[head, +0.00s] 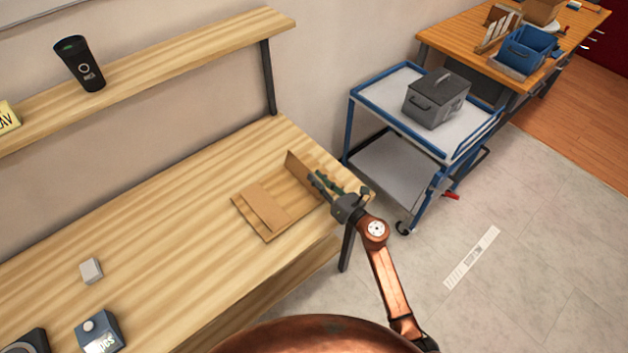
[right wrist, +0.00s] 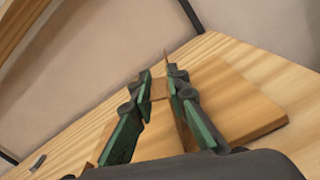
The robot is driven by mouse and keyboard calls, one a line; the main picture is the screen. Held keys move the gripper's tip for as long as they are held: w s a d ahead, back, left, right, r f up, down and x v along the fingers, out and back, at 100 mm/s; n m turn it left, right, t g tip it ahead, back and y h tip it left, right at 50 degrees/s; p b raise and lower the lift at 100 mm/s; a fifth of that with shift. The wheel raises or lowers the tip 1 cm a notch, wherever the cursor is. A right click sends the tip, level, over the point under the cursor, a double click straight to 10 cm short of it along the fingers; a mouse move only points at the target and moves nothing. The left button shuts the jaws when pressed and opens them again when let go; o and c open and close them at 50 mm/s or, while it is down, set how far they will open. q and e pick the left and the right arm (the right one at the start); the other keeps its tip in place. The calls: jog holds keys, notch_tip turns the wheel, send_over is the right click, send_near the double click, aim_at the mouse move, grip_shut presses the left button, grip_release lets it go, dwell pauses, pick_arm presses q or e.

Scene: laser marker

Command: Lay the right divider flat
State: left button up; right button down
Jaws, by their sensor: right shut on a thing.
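The right divider (head: 297,168) is a thin wooden panel standing up, tilted, at the far right edge of a flat wooden base (head: 271,234) on the table. The other divider (head: 266,206) lies flat on the left part of the base. My right gripper (head: 318,183) reaches in from the right and is shut on the right divider near its lower right end. In the right wrist view its green-padded fingers (right wrist: 160,92) flank wood, and a thin panel edge shows beside the right finger. The fingers hide part of the divider. My left gripper is out of view.
The wooden table (head: 160,240) has wide clear space left of the base. A shelf (head: 190,55) runs above its back. A white block (head: 91,270) and a blue-grey device (head: 98,332) sit front left. A blue cart (head: 390,165) with a grey box (head: 437,98) stands to the right.

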jog(key=shift+w+d+f+m, duration=0.25)
jog(key=shift+d+m, duration=0.1)
jog(key=shift+m, duration=0.35)
jog(key=shift+w+d+f+m, duration=0.2)
jog(key=shift+d+m, duration=0.15)
jog(key=shift+m, duration=0.35)
